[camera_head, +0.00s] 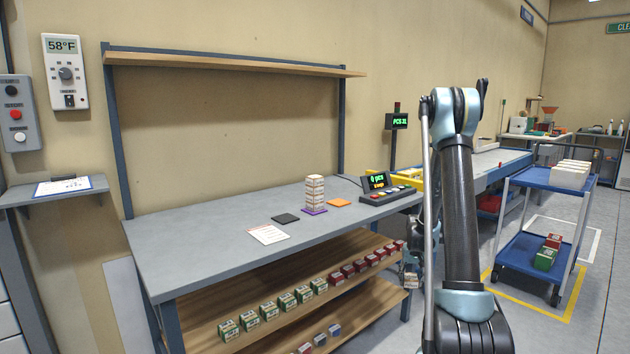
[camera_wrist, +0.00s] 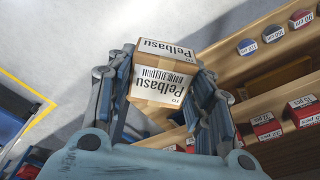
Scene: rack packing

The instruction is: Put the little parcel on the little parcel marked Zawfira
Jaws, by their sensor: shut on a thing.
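My gripper (camera_wrist: 160,100) is shut on a little brown parcel (camera_wrist: 162,70) with white labels reading "Pelbasu", seen close in the wrist view. In the head view my gripper (camera_head: 411,262) hangs low in front of the bench's right end, partly hidden by my arm; the parcel (camera_head: 410,281) shows small there. A tall stack of little pale parcels (camera_head: 315,193) stands upright on a purple mat (camera_head: 314,211) on the bench. Its labels are too small to read, so I cannot tell which parcel is marked Zawfira.
The bench (camera_head: 190,250) also bears a dark mat (camera_head: 286,218), an orange mat (camera_head: 339,202), a paper sheet (camera_head: 268,234) and a display console (camera_head: 382,190). Green boxes (camera_head: 268,310) and red boxes (camera_head: 348,270) line the shelf below. A blue cart (camera_head: 525,245) stands at right.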

